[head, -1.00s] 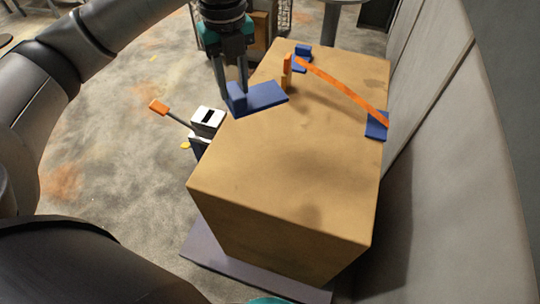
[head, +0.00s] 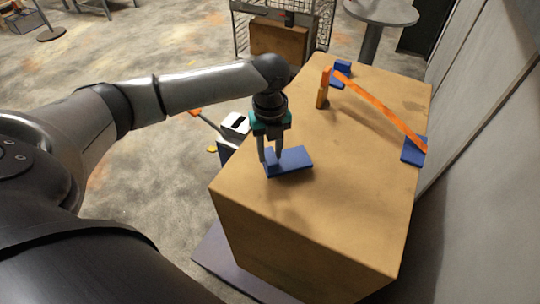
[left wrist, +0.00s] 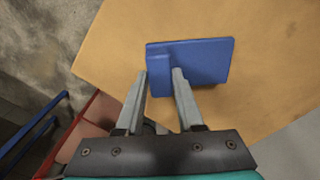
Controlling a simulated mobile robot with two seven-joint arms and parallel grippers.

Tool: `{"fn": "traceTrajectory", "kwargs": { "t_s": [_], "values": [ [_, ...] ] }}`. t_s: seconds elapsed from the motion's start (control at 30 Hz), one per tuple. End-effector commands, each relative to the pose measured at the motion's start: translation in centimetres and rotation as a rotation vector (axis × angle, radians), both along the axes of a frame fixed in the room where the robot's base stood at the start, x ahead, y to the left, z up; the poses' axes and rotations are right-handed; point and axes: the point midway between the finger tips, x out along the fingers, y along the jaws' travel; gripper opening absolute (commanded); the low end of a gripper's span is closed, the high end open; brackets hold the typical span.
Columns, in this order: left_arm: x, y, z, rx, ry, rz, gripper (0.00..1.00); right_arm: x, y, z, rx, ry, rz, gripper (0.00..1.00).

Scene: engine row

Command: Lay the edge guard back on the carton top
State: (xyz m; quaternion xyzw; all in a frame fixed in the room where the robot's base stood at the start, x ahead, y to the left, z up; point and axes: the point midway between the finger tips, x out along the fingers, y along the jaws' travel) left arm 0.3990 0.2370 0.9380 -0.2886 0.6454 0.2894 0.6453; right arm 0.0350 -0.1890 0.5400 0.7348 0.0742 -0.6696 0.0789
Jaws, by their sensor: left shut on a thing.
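The blue edge guard (head: 296,160) is at the left edge of the carton top (head: 320,215), its flat plate over the top. My left gripper (head: 271,158) is shut on the guard's raised block. In the left wrist view the guard (left wrist: 205,58) lies over the brown carton top (left wrist: 265,100), with the fingers (left wrist: 162,78) around its block. Whether the plate rests fully on the carton cannot be told. My right gripper is not in view.
An orange strap (head: 380,108) runs across the carton's far part to another blue guard (head: 414,150) at the right edge. A further blue guard (head: 341,72) sits at the far end. A grey wall stands close on the right. A round table (head: 382,11) and a wire cart (head: 285,40) are behind.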

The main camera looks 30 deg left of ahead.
Motion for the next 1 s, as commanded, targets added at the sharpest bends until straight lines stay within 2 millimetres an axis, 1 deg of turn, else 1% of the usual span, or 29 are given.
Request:
{"fn": "traceTrajectory", "kwargs": {
  "t_s": [0.03,0.13,0.5,0.53,0.7,0.8,1.0],
  "values": [
    [0.01,-0.05,-0.84,-0.001,-0.001,0.0,0.0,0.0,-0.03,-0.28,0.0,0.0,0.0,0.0],
    [0.03,0.0,-1.52,0.001,-0.001,0.0,0.0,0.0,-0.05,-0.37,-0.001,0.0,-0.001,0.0],
    [0.03,-0.01,-1.77,0.0,-0.001,-0.001,0.0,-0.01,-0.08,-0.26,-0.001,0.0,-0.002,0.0],
    [0.01,-0.01,-1.83,0.0,-0.001,-0.001,0.38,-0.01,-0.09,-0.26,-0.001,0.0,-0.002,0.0],
    [0.02,0.0,-1.8,0.0,-0.001,-0.001,0.57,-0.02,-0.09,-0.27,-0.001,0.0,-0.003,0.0],
    [0.02,0.0,-1.79,0.0,-0.001,-0.001,0.67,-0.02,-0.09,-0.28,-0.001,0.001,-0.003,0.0],
    [0.03,0.0,-1.77,0.0,-0.001,-0.001,0.67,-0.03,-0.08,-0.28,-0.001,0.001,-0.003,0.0]
  ]
}}
